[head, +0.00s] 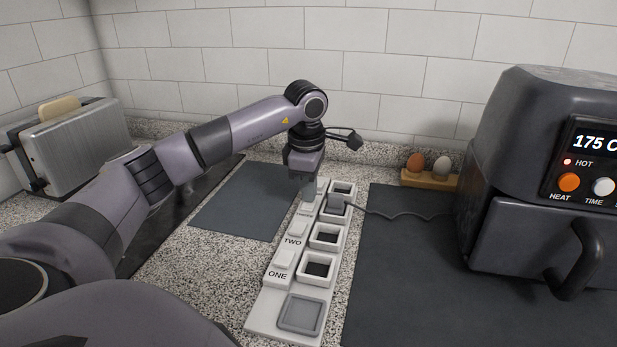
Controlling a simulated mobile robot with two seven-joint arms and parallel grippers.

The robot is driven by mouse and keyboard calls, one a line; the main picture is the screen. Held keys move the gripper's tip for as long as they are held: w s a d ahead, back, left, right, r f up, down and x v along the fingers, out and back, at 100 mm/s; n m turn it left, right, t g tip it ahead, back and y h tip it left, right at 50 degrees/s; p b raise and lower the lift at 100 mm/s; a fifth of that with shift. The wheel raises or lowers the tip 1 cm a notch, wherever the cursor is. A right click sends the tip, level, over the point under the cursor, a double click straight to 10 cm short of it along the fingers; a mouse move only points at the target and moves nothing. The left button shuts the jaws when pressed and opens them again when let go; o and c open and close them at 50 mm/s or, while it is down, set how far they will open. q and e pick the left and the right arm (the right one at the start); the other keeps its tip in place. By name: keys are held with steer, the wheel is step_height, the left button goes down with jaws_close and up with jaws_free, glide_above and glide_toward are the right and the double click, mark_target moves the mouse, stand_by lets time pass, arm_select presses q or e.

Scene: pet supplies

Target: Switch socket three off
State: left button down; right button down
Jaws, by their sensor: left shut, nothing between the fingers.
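A pale power strip (263,314) runs away from me along the counter, with a column of rocker switches beside a column of square sockets. The switch labelled ONE (284,260) is nearest, then the switch labelled TWO (298,229). The third switch (306,208) is beyond, its label too small to read and its position unclear. A grey plug (336,205) sits in the third socket, with a dark cable (395,215) running right. My left gripper (308,192) is shut and empty, pointing down at the strip by the third switch; contact cannot be told. My right gripper is not in view.
An air fryer (487,225) stands at right on a dark mat (400,290), reading 175 C with its HOT light lit. A toaster (75,145) with bread is at left. Eggs in a wooden holder (430,180) stand at the back. A dark mat (240,205) lies left of the strip.

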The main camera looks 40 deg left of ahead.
arm_select(q)
steer(key=shift+f, duration=0.1)
steer(key=shift+w+f, duration=0.1)
steer(key=shift+f, duration=0.1)
stand_by(0.4)
steer(key=shift+s+d+f, duration=0.1)
steer(key=shift+s+d, duration=0.1)
steer(key=shift+s, duration=0.2)
steer(key=shift+s+d, duration=0.2)
steer(key=shift+s, duration=0.15)
